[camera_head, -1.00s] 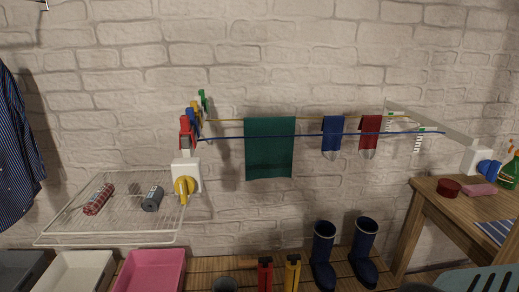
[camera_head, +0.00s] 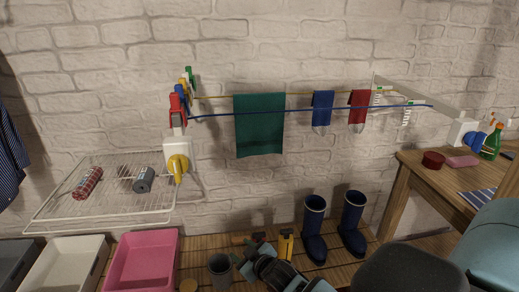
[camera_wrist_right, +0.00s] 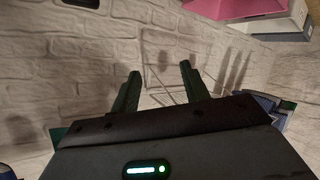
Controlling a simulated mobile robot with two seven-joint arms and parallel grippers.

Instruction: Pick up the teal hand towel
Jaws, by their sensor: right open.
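The teal hand towel (camera_head: 259,125) hangs over the clothesline cords in front of the brick wall, left of a small blue cloth and a small red cloth. My right gripper (camera_head: 251,258) is low in the head view, below the towel and apart from it. In the right wrist view its two dark green fingers (camera_wrist_right: 160,92) stand apart with nothing between them, so it is open and empty. My left gripper is not in view.
The wire rack (camera_head: 100,214) with two rolls is at left, above the pink bin (camera_head: 176,268). The blue boots (camera_head: 314,230) stand right of my right gripper. The wooden table (camera_head: 411,174) is at right. Brick wall is close behind the line.

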